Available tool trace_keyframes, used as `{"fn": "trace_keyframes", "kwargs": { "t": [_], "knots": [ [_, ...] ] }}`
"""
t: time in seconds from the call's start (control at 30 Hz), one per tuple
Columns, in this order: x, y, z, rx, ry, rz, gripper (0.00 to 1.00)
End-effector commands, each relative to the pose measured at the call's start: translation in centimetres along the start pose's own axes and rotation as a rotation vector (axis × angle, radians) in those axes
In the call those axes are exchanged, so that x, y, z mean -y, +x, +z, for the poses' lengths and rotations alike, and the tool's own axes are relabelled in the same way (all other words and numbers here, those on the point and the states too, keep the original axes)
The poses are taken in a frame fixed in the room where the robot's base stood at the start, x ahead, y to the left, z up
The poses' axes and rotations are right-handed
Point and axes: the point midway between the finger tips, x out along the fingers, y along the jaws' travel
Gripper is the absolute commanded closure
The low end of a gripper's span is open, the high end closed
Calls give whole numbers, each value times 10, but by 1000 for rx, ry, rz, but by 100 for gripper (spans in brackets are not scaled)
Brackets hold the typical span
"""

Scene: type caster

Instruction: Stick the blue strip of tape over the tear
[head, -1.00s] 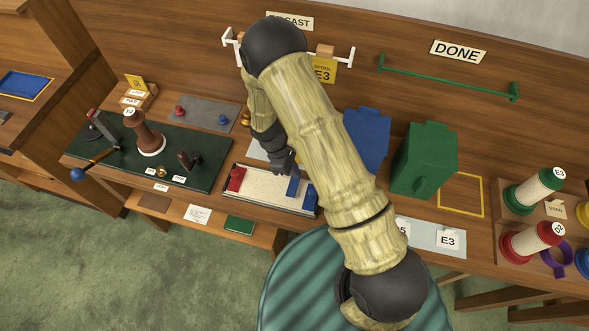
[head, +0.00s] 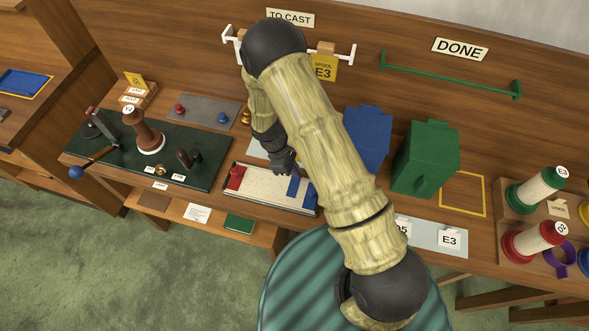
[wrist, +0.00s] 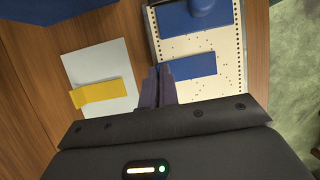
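The blue strip of tape (wrist: 191,65) lies across the pale perforated sheet (wrist: 210,88) in the wrist view. It also shows on the sheet in the head view (head: 293,187). My gripper (wrist: 159,70) is at the strip's left end, its two dark fingers close together and apparently shut on that end. In the head view my gripper (head: 288,168) is low over the sheet's far edge. I cannot make out the tear; the strip or my fingers may hide it.
A blue block with a knob (wrist: 198,15) sits on the sheet, and a red one (head: 235,178) is at its other end. Beside the sheet lies a pale card (wrist: 97,62) with a yellow strip (wrist: 97,93). Blue (head: 367,138) and green (head: 425,160) boxes stand to the right.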

Motion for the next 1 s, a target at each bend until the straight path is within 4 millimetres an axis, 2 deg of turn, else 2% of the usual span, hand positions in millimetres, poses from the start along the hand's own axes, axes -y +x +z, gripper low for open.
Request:
{"fn": "trace_keyframes", "kwargs": {
  "t": [0.8,0.93,1.0],
  "knots": [
    [0,0,0,0,-1,0,100],
    [0,0,0,0,-1,0,72],
    [0,0,0,0,-1,0,72]
  ]
}}
